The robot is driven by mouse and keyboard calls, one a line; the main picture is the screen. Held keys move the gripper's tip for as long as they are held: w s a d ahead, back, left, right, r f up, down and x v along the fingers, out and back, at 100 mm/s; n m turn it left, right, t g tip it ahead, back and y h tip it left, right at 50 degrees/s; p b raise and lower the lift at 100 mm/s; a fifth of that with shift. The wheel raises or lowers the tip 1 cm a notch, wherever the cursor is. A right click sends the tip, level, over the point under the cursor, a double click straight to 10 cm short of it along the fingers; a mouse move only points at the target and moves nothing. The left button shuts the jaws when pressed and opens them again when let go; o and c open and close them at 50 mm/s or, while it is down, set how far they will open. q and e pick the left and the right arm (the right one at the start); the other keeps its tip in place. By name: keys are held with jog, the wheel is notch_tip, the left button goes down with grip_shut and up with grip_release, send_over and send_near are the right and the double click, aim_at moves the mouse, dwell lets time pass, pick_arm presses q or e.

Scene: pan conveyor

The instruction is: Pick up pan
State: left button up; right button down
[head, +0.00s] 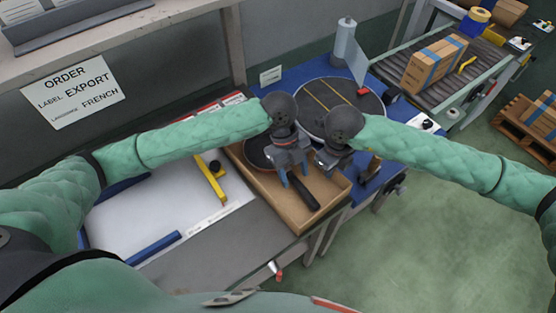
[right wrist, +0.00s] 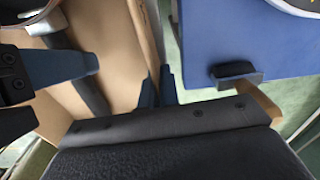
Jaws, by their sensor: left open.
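The pan is dark and round, and part of its body (head: 257,153) shows inside an open cardboard box. Its black handle (head: 304,193) points toward the box's near right corner, and also shows in the right wrist view (right wrist: 88,92). My left gripper (head: 295,174) is open over the inner end of the handle, with its blue fingers on either side. In the right wrist view, its fingers partly hide the handle. My right gripper (right wrist: 158,88) is by the box's right wall, its fingers close together. I cannot tell if they touch the wall.
The cardboard box (head: 284,222) stands on the bench beside a blue table (head: 359,209). A round dark turntable (head: 312,92) is behind the grippers. A white work surface (head: 150,222) with a yellow bar (head: 211,182) lies left. A conveyor (head: 440,90) carries a taped carton (head: 433,63).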

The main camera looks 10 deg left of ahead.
pick_arm(q)
jog(key=shift+x, duration=1.05)
grip_shut()
notch_tip(320, 180, up, 10)
pick_arm(e)
jog(key=c, duration=1.6)
grip_release()
jog(key=shift+o, duration=0.2)
jog(key=shift+r, duration=0.1)
